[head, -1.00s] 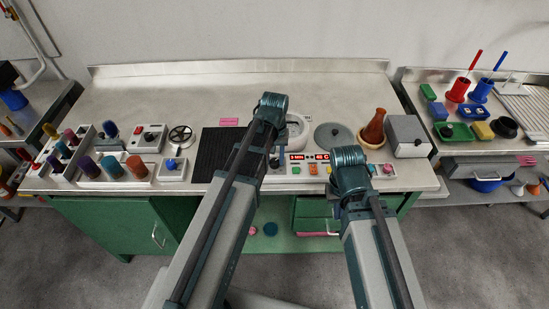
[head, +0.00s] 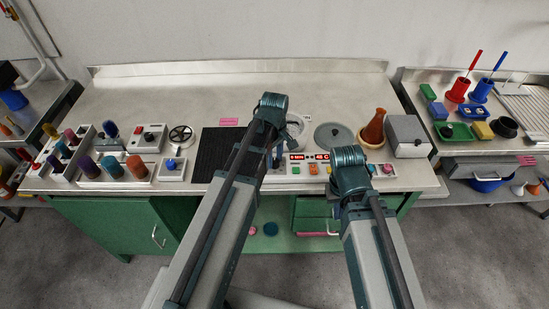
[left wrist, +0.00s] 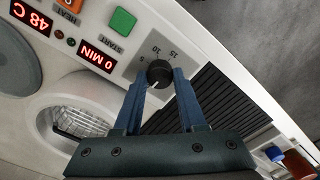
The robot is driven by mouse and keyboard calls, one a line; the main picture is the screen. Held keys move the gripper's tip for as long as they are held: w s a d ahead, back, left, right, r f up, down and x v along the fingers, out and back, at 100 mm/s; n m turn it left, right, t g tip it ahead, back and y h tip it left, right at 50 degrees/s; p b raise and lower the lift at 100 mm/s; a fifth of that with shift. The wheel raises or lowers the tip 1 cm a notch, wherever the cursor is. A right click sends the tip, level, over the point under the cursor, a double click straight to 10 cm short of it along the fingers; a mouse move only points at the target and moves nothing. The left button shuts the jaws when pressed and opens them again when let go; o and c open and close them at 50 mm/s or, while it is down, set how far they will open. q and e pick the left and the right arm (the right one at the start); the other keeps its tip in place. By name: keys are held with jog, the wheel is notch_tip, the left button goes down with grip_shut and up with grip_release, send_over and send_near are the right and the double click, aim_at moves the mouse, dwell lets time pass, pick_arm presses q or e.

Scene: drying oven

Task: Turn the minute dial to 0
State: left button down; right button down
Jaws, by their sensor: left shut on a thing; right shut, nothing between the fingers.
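The minute dial (left wrist: 159,74) is a black round knob with a white pointer line, on a light grey plate marked 10 and 15. Its pointer faces the lower left in the left wrist view. My left gripper (left wrist: 160,80) is shut on it, one blue finger on each side; in the head view this gripper (head: 276,160) is at the panel's front. The red display (left wrist: 95,57) beside the dial reads 0 MIN. The other display (left wrist: 29,17) reads 48 C. My right arm hides its own gripper in the head view.
A green START button (left wrist: 122,20) and an orange button (left wrist: 71,5) are close to the dial. A black ribbed mat (head: 216,152) lies left of the panel. A grey round lid (head: 334,135) and a brown flask (head: 374,127) stand behind it. The bench's back left is clear.

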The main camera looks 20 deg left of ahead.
aim_at(275, 161)
pick_arm(q)
jog(key=shift+n, duration=0.4)
jog(key=shift+c, duration=2.4)
grip_release()
jog(key=shift+r, duration=0.1)
notch_tip(275, 161, up, 14)
jog(key=p, duration=1.3)
jog(key=shift+p, duration=0.4)
jog(key=shift+f, duration=0.2)
